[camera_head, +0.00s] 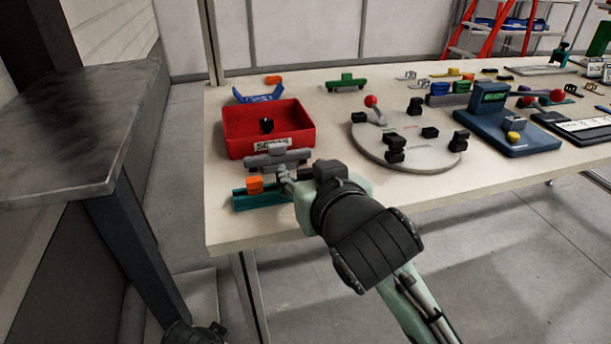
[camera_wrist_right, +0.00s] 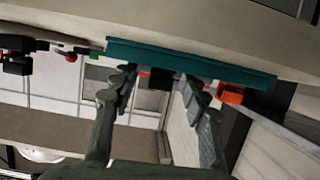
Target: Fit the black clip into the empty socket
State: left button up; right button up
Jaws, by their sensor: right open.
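My right gripper (camera_head: 287,178) is open at the front left of the table, over the right end of a teal rail (camera_head: 262,200). An orange clip (camera_head: 254,185) sits on that rail. The rail (camera_wrist_right: 190,62) also shows in the right wrist view beyond the two parted fingers (camera_wrist_right: 160,78), with the orange clip (camera_wrist_right: 230,94) to one side. A small dark shape shows between the fingers; I cannot tell what it is. Several black clips, one of them (camera_head: 430,132) single, lie on a round grey plate (camera_head: 375,157). I cannot make out the empty socket; my gripper covers part of the rail.
A red bin (camera_head: 235,131) with a black piece (camera_head: 266,125) inside stands behind the rail. A blue part (camera_head: 258,95) and a green part (camera_head: 346,83) are farther back. A blue device (camera_head: 490,120) stands right of the plate.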

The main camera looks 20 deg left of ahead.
jog(key=c, duration=0.9)
jog(key=shift+o, duration=0.2)
